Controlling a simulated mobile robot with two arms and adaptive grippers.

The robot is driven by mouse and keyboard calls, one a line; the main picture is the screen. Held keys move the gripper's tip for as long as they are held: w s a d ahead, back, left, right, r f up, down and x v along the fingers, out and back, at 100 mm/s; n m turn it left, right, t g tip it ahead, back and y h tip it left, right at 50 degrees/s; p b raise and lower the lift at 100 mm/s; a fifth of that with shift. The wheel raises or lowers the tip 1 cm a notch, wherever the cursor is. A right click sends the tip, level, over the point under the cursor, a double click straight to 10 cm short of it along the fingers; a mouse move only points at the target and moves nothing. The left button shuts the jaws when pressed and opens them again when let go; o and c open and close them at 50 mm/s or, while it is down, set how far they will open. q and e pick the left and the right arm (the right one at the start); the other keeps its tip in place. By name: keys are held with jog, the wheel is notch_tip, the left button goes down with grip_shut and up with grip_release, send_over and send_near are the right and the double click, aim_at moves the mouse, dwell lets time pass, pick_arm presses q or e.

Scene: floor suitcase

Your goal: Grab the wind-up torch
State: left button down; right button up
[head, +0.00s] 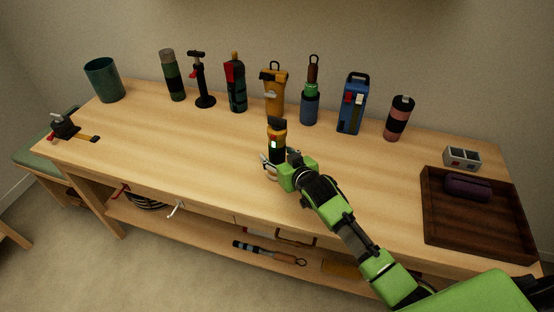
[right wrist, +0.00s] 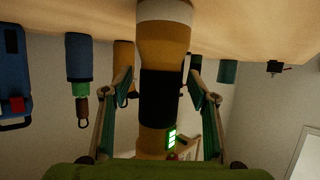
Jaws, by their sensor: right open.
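A yellow and black upright torch-like thing (head: 277,138) with a dark top stands near the middle of the bench. In the right wrist view it (right wrist: 160,95) appears upside down, with a black band, a small lit green panel and a pale end against the wood. My right gripper (head: 268,165) is at its front, and its open fingers (right wrist: 160,100) lie on either side of it. I cannot tell whether they touch it. Another yellow thing (head: 275,97) with a dark band, top loop and pale lever stands behind; I cannot tell for certain which is the wind-up torch. My left gripper is not in view.
A row of bottles and tools stands along the back, including a dark red-marked bottle (head: 236,87), a blue and green one (head: 310,106) and a blue case (head: 351,110). A dark wooden tray (head: 470,235) is at the right.

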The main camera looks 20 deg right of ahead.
jog(key=shift+w+a+f, duration=0.1)
jog(key=shift+w+f, duration=0.1)
jog(key=shift+w, duration=0.3)
jog(key=c, duration=1.4)
jog(key=shift+c, duration=0.2)
jog(key=shift+r, duration=0.15)
